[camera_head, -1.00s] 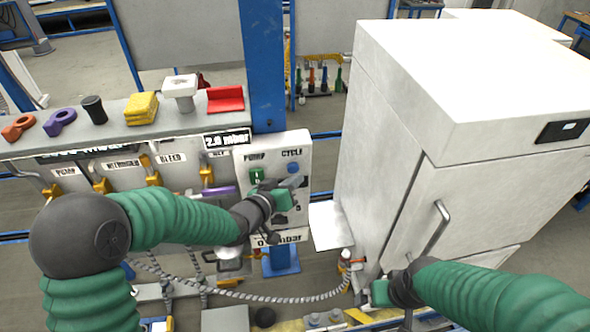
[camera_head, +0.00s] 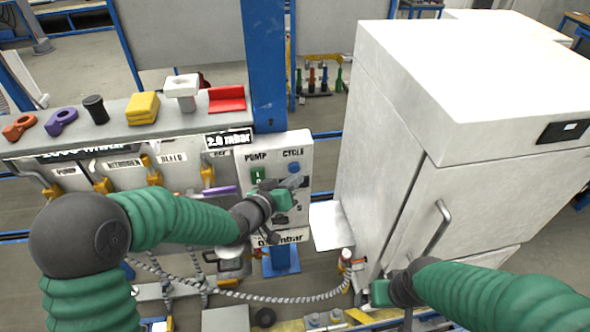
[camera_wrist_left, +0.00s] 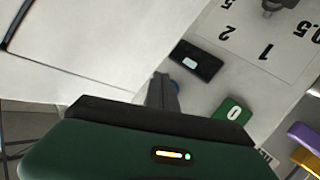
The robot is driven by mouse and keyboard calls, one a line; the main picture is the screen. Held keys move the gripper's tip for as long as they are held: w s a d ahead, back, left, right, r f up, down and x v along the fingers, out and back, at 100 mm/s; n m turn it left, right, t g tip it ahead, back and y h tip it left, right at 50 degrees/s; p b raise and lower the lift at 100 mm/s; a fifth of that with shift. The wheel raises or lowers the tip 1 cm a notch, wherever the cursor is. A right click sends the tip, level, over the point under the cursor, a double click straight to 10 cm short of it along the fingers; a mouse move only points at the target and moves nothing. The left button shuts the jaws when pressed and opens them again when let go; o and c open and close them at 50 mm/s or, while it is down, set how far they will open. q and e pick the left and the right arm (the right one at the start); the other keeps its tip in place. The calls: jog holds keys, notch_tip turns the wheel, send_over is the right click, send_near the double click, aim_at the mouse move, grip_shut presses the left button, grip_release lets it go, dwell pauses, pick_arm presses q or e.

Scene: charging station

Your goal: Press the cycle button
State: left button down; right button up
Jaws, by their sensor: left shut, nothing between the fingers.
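The cycle button is a blue round button (camera_head: 294,168) under the word CYCLE on the white control panel (camera_head: 303,146). My left gripper (camera_head: 293,182) is shut and empty in front of the panel, its tips just below the button in the head view. I cannot tell whether they touch it. In the left wrist view the shut grey fingers (camera_wrist_left: 163,92) point at the panel, and a bit of blue (camera_wrist_left: 189,63) shows beyond them by a black plate. My right gripper (camera_head: 380,292) is low by the white cabinet; its fingers are not clear.
A green pump switch (camera_head: 258,174) sits left of the button and also shows in the left wrist view (camera_wrist_left: 234,110). The white cabinet (camera_head: 395,130) stands to the right. A bench (camera_head: 117,125) with several coloured parts is at the left. A hose (camera_head: 270,297) hangs below.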

pick_arm(q)
jog(key=shift+a, duration=0.1)
jog(key=shift+w+r, duration=0.1)
jog(key=shift+w, duration=0.3)
jog(key=shift+w+a, duration=0.15)
jog(key=shift+w, duration=0.35)
dwell(0.7)
jog(key=shift+s, duration=0.1)
jog(key=shift+s+d, duration=0.2)
jog(key=shift+s, duration=0.65)
